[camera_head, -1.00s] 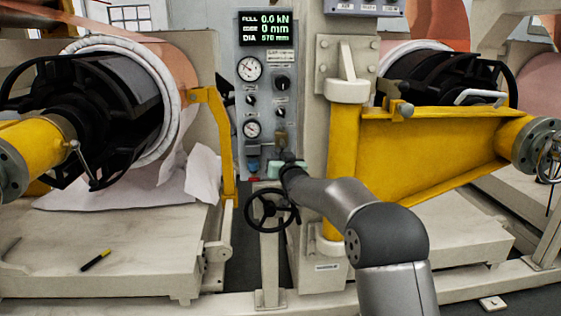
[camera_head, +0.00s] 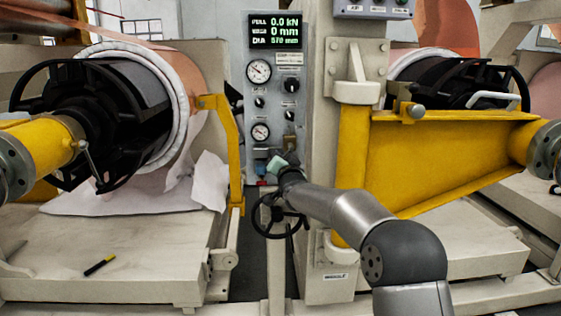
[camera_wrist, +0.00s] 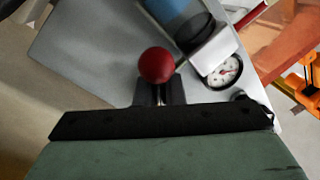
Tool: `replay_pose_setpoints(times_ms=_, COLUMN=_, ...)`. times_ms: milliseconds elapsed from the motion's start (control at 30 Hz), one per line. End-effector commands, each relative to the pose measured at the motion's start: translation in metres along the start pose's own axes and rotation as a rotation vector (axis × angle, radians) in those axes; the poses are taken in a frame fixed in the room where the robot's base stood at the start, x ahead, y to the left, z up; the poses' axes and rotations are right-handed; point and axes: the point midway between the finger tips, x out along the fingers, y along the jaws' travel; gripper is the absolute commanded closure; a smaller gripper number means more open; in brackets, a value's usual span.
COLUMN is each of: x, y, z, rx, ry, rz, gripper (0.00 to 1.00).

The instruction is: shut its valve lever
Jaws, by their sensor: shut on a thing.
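The valve lever shows in the wrist view as a red ball knob (camera_wrist: 157,65) on a short stem. My gripper (camera_wrist: 159,92) has its dark fingers closed around the stem just below the ball. In the head view my gripper (camera_head: 279,162) is at the lower part of the grey control panel (camera_head: 275,100), tilted, and it hides the lever there. The lever's pivot and the angle of its handle cannot be made out.
A blue cylinder (camera_wrist: 183,18) and a pressure gauge (camera_wrist: 222,70) sit close to the knob. A black handwheel (camera_head: 277,215) is just below my gripper. A yellow bracket (camera_head: 222,150) stands left of the panel, and a yellow arm (camera_head: 440,155) to its right.

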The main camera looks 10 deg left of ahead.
Motion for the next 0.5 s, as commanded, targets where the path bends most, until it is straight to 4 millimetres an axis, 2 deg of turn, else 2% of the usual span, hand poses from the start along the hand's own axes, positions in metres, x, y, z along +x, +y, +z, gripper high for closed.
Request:
replay_pose_setpoints(times_ms=300, x=0.0, y=-0.0004, z=0.0002, rx=0.003, ry=-0.001, rz=0.0, gripper=1.0)
replay_pose_setpoints(times_ms=333, x=0.0, y=-0.0004, z=0.0002, rx=0.003, ry=-0.001, rz=0.0, gripper=0.86)
replay_pose_setpoints(times_ms=400, x=0.0, y=-0.0004, z=0.0002, rx=0.002, ry=-0.001, rz=0.0, gripper=0.69)
replay_pose_setpoints(times_ms=500, x=0.0, y=-0.0003, z=0.0002, rx=0.002, ry=-0.001, rz=0.0, gripper=0.69)
